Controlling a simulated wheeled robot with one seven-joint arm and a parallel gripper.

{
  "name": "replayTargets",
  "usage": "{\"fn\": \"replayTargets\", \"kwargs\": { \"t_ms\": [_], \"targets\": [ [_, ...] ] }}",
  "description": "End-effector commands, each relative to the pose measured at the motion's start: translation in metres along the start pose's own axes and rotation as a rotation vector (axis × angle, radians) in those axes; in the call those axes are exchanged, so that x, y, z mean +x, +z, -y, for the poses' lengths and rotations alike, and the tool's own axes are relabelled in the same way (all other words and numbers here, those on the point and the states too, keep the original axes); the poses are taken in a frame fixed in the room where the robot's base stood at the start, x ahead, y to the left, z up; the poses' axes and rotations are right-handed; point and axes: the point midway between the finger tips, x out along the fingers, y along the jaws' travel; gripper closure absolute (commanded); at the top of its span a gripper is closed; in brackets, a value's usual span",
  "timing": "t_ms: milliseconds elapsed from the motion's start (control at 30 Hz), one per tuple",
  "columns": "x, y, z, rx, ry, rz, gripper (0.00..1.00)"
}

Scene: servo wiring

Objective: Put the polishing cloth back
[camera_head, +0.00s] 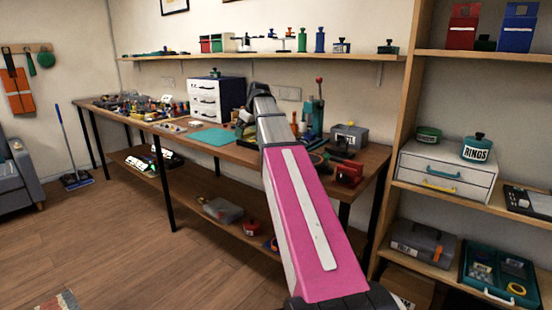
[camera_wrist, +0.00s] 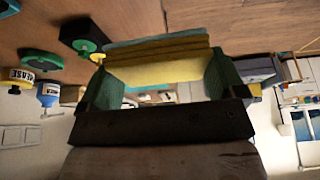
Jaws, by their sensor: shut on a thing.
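The polishing cloth (camera_wrist: 160,68) shows in the wrist view as a folded yellow cloth with a teal layer at its far edge. My gripper (camera_wrist: 163,72) is shut on it, with the green fingers at its left and right sides. The bench's brown wooden surface fills the top of that view, and I cannot tell whether the cloth touches it. In the head view my arm reaches over the workbench (camera_head: 255,157), and my gripper and the cloth are mostly hidden behind the arm.
On the bench stand a white drawer chest (camera_head: 205,101), a teal mat (camera_head: 213,139), a green press (camera_head: 314,113) and a grey toolbox (camera_head: 349,134). A grease jar (camera_wrist: 20,78) and a blue bottle (camera_wrist: 48,93) show in the wrist view. A shelf unit (camera_head: 400,110) stands at the right.

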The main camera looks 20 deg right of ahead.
Motion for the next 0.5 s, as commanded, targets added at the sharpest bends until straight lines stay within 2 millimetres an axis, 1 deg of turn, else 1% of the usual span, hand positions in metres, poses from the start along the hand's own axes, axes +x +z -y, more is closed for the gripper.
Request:
{"fn": "replayTargets", "kwargs": {
  "t_ms": [400, 500],
  "targets": [
    [0.030, 0.051, -0.072, 0.003, 0.000, 0.000, 0.33],
    [0.037, 0.061, -0.086, 0.003, 0.001, 0.001, 0.33]
  ]
}}
